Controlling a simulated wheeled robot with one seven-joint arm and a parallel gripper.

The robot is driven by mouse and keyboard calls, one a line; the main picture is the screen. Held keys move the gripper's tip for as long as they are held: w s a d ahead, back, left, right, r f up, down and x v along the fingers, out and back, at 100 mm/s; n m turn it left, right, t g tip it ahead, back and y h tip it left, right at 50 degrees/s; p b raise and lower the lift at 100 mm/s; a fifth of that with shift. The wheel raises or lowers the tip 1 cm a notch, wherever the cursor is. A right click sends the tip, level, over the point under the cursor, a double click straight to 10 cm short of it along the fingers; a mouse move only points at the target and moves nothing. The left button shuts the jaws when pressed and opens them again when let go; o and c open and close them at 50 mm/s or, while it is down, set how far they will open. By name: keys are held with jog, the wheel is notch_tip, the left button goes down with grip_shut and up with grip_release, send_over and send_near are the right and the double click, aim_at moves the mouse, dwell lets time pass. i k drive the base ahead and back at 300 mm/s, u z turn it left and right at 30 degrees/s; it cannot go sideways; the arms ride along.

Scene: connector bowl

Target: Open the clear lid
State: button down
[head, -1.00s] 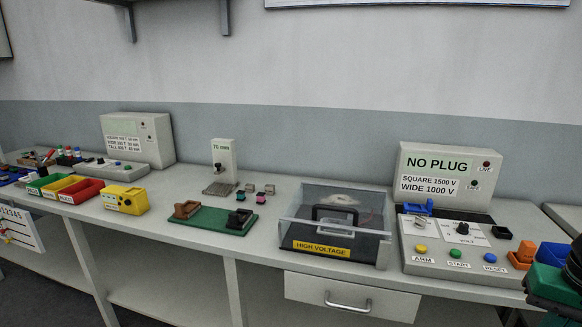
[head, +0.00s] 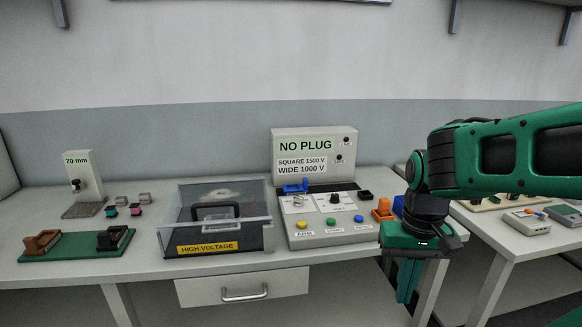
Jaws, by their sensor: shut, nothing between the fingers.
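The clear lid (head: 222,196) covers a dark box with a yellow HIGH VOLTAGE label (head: 207,247) on its front. It looks closed, with a dark handle-like shape and a pale round patch seen through or on it. I cannot tell which side its hinge is on. My gripper (head: 405,290) hangs at the right, fingers pointing down, in front of the bench edge. It is shut and empty, well to the right of the lid and apart from it.
The NO PLUG tester (head: 325,222) with coloured buttons stands right of the box. Orange (head: 383,209) and blue pieces are beside it. A green board (head: 75,246) and a 70 mm gauge (head: 84,175) are at left. A drawer (head: 242,287) is below. Another table is at right.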

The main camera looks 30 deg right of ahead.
aim_at(199, 206)
jog(key=u, duration=1.1)
jog(key=i, duration=0.55)
jog(key=z, duration=1.05)
